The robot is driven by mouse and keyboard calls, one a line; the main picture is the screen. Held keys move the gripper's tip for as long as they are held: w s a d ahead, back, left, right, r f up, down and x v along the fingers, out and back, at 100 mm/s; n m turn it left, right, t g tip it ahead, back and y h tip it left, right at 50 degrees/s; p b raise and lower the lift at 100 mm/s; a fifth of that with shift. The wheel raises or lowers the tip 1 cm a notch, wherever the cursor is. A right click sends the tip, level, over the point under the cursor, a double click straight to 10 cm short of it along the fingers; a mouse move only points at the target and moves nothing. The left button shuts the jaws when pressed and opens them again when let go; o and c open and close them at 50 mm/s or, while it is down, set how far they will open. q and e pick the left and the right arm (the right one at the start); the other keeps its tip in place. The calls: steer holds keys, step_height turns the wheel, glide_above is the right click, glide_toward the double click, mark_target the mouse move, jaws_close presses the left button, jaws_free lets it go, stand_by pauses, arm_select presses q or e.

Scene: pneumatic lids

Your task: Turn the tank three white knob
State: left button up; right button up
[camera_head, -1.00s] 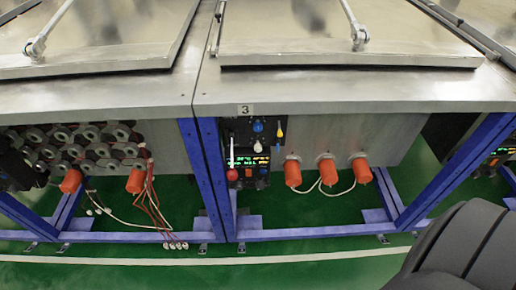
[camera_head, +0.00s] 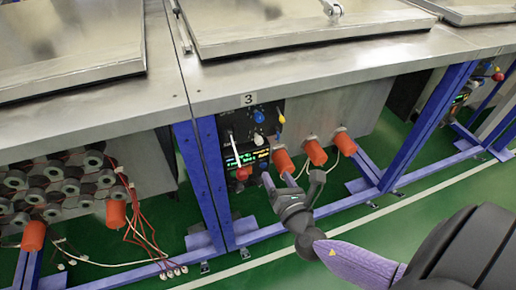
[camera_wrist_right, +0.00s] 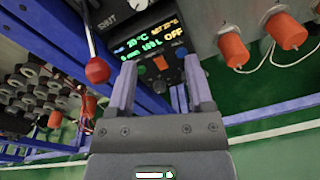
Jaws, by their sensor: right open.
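The tank three control panel (camera_head: 240,128) is a black box under the plate marked 3 (camera_head: 249,99). Its small white knob (camera_head: 258,139) sits below a blue knob (camera_head: 259,116). My right gripper (camera_head: 291,177) is open and empty, below and right of the white knob and apart from it. In the right wrist view the open fingers (camera_wrist_right: 160,62) point up toward the lit display (camera_wrist_right: 148,44). A pale shape at that view's top edge may be the white knob, but it is cut off. My left gripper is out of view.
A lever with a red ball (camera_wrist_right: 97,70) hangs at the panel's left, close to the left finger. A yellow-handled valve (camera_head: 281,118) is at its right. Orange caps (camera_head: 315,152) with white cables lie to the right. Blue frame legs (camera_head: 208,160) stand left of the panel.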

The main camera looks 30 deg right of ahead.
mark_target(260, 143)
steer(key=shift+n+t, duration=0.6)
steer(key=w, duration=0.3)
steer(key=w+d+r+b, duration=0.1)
steer(key=w, duration=0.2)
steer(key=w+r+b, duration=0.1)
steer(key=w, duration=0.2)
steer(key=shift+w+d+r, duration=0.2)
steer(key=shift+w+d, duration=0.1)
steer(key=shift+w, duration=0.05)
steer(key=shift+w+d, duration=0.1)
steer(key=shift+w, duration=0.1)
steer(key=c, duration=0.7)
jaws_close()
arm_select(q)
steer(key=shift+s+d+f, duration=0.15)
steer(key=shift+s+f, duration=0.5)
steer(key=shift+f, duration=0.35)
